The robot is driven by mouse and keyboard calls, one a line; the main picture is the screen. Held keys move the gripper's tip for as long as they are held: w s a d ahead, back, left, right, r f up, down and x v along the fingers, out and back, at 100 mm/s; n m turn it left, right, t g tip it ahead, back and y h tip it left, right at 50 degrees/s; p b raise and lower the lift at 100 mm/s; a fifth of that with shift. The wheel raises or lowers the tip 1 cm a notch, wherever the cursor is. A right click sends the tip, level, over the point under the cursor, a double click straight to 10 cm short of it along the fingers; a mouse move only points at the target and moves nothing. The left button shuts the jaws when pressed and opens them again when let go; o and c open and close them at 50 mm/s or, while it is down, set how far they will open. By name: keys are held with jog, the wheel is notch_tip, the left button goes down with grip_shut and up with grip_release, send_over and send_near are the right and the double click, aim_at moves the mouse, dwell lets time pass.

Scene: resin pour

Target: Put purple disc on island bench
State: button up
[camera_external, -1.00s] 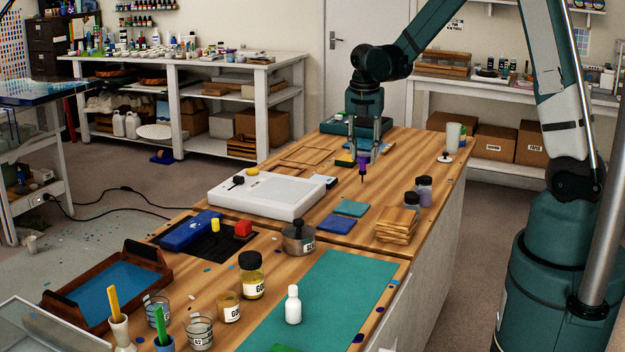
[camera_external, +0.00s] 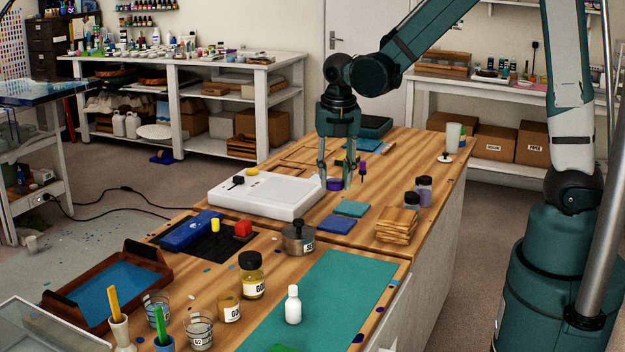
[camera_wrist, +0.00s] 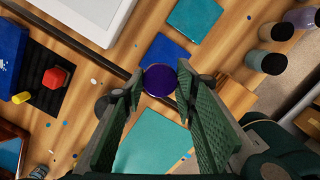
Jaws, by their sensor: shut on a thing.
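The purple disc (camera_wrist: 159,80) is between my fingertips in the wrist view. It also shows low between the fingers in the outside view (camera_external: 334,184). My gripper (camera_external: 335,186) points down, shut on the disc, near the right end of the white light box. The fingers also show in the wrist view (camera_wrist: 160,88). The wooden island bench (camera_external: 395,178) lies below the gripper. I cannot tell whether the disc touches the bench.
The white light box (camera_external: 262,196) is left of the gripper. Teal (camera_external: 351,209) and blue tiles (camera_external: 336,224) lie in front. Jars (camera_external: 425,191) and stacked wooden squares (camera_external: 397,226) stand to the right. Bare wood shows right of the gripper.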

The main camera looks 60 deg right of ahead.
jog(key=s+a+n+b, duration=0.25)
jog(key=s+a, duration=0.25)
jog(key=a, duration=0.9)
jog(key=n, duration=0.4)
send_over(343, 281)
jog(key=shift+s+a+f+t+y+b, duration=0.1)
jog(key=shift+s+f+t+y+b, duration=0.1)
jog(key=shift+f, duration=0.2)
jog(key=shift+s+f+t+y+b, duration=0.1)
jog(key=shift+f+b, duration=0.1)
jog(key=shift+f, duration=0.15)
jog(key=shift+f, duration=0.15)
jog(key=shift+f+b, duration=0.65)
jog(key=shift+f, duration=2.15)
jog(key=shift+f+b, duration=0.55)
jog(key=shift+f, duration=1.55)
jog(key=shift+f, duration=0.1)
